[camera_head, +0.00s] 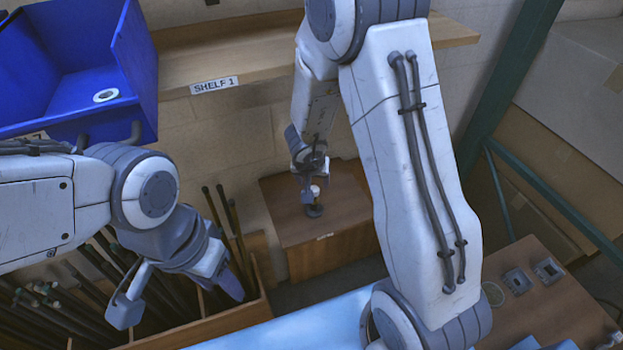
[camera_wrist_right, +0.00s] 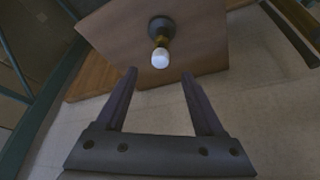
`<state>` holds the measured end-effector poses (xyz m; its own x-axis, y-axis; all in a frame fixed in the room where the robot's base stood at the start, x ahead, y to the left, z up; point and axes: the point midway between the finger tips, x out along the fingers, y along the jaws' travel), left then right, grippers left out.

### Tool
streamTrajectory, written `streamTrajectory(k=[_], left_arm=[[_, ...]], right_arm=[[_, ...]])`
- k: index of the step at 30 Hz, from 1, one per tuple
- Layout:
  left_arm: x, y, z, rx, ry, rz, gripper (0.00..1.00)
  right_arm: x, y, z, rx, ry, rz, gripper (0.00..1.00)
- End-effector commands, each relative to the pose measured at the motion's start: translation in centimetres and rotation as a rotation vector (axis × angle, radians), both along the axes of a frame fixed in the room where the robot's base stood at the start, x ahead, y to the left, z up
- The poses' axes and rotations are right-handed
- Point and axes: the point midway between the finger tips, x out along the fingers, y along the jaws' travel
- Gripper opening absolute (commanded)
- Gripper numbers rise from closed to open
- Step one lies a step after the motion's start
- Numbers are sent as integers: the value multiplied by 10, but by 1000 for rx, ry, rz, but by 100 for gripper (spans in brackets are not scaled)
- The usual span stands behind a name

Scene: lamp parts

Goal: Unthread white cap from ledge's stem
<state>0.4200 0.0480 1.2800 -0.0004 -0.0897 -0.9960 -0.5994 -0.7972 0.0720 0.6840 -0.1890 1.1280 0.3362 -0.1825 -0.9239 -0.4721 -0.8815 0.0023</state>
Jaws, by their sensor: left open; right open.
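The white cap (camera_head: 315,190) sits on top of a short stem that stands upright from a dark round base (camera_head: 314,211) on the wooden ledge (camera_head: 345,225). In the right wrist view the white cap (camera_wrist_right: 160,59) is at the end of the brass-coloured stem (camera_wrist_right: 162,42). My right gripper (camera_head: 312,172) is just above the cap. Its open fingers (camera_wrist_right: 159,73) point toward the cap, which shows centred just beyond the tips, with nothing held. My left gripper (camera_head: 178,298) is open and empty at the lower left, over the rod box.
A blue bin (camera_head: 140,50) with a white ring (camera_head: 106,95) is at upper left, beside the shelf (camera_head: 260,70). A wooden box (camera_head: 225,325) of dark rods is at lower left. A light blue surface (camera_head: 290,325) lies in front. A wooden bench (camera_head: 560,310) is at right.

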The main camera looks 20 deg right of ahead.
Motion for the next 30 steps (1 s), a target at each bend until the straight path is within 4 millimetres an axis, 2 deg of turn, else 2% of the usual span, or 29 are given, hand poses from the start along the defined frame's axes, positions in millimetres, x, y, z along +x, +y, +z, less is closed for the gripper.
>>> streamTrajectory(k=[1,9,14,23,26,28,29,30], left_arm=[[0,0,-13,0,0,-1,50],[0,0,-35,0,0,-2,50],[0,0,-40,0,0,-1,50],[0,0,-39,0,0,0,50],[0,0,-39,0,0,0,50],[0,0,-39,0,0,0,50],[0,0,-39,0,0,0,50],[0,0,-39,0,0,0,50]], right_arm=[[3,-2,-16,0,1,0,70],[17,-9,-51,2,-1,1,70],[21,-11,-59,1,-1,2,70],[22,-11,-59,2,-1,2,70],[22,-11,-59,2,-1,2,36],[22,-11,-59,2,-1,2,9],[22,-11,-59,2,-1,2,0],[22,-11,-59,2,-1,2,0]])
